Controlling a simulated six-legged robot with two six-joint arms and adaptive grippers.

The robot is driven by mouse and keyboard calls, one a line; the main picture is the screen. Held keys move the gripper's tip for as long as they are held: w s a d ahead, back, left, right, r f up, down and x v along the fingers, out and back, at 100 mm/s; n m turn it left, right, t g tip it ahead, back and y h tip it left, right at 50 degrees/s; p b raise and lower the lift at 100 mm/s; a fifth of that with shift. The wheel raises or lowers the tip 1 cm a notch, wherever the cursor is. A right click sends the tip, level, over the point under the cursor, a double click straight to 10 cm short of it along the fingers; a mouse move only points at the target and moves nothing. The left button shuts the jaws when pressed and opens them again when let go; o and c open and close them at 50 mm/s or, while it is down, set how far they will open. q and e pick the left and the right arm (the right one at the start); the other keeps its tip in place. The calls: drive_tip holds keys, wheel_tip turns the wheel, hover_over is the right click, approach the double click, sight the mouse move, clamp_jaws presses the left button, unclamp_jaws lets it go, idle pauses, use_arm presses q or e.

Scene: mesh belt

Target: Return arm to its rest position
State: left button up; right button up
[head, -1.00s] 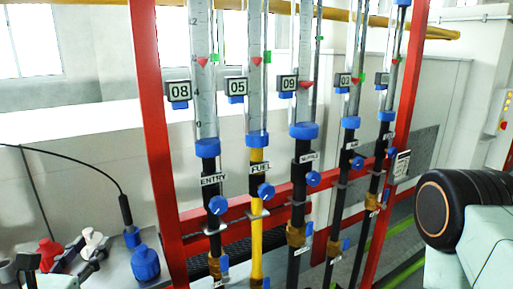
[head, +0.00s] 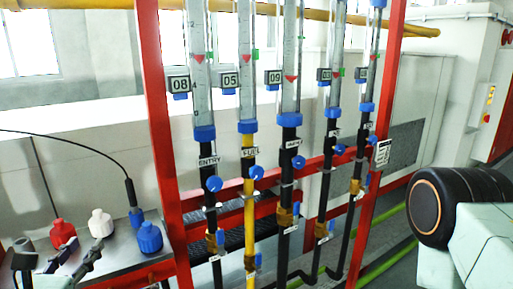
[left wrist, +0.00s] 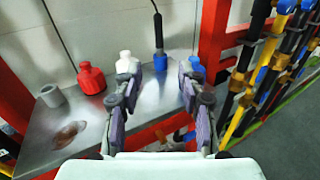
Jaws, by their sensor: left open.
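My left gripper (head: 80,256) is at the lower left of the head view, open and empty, in front of the bottles. A red bottle (head: 62,232), a white bottle (head: 100,223) and a blue bottle (head: 150,237) stand upright on the shelf (head: 128,262). In the left wrist view the fingers partly cover the white bottle (left wrist: 125,62) and the blue bottle (left wrist: 198,66). My right gripper is not in view.
A blue connector (left wrist: 159,62) with a black cable stands behind the bottles. A grey container (left wrist: 52,96) and a brownish stain (left wrist: 70,133) are at the shelf's left. A red frame (head: 160,150) with several vertical gauge tubes (head: 290,75) rises right of the shelf.

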use_arm(q)
drive_tip(key=s+d+f+m+g+h+b, duration=0.1)
drive_tip(key=s+d+f+m+g+b, duration=0.15)
drive_tip(key=f+m, duration=0.5)
drive_tip(key=s+d+f+m+g+h+b, duration=0.1)
drive_tip(key=s+d+f+m+g, duration=0.25)
drive_tip(key=f+m, duration=0.45)
drive_tip(key=s+d+f+m+g+h+b, duration=0.1)
drive_tip(key=s+d+f+m+g, duration=0.15)
drive_tip(key=f+m, duration=0.5)
drive_tip(key=s+d+f+m+g+y+b, duration=0.1)
drive_tip(key=s+f+m+g+b, duration=0.3)
drive_tip(key=s+f, duration=0.5)
drive_tip(key=s+d+f+m+g+b, duration=0.2)
drive_tip(key=s+f+m+g+b, duration=0.2)
drive_tip(key=s+f+m, duration=0.5)
drive_tip(key=s+f+g, duration=0.1)
drive_tip(key=s, duration=0.1)
drive_tip(key=shift+s+d+y+b, duration=0.25)
drive_tip(key=shift+s+y+b, duration=0.05)
drive_tip(key=shift+y, duration=0.1)
drive_tip(key=shift+w, duration=0.1)
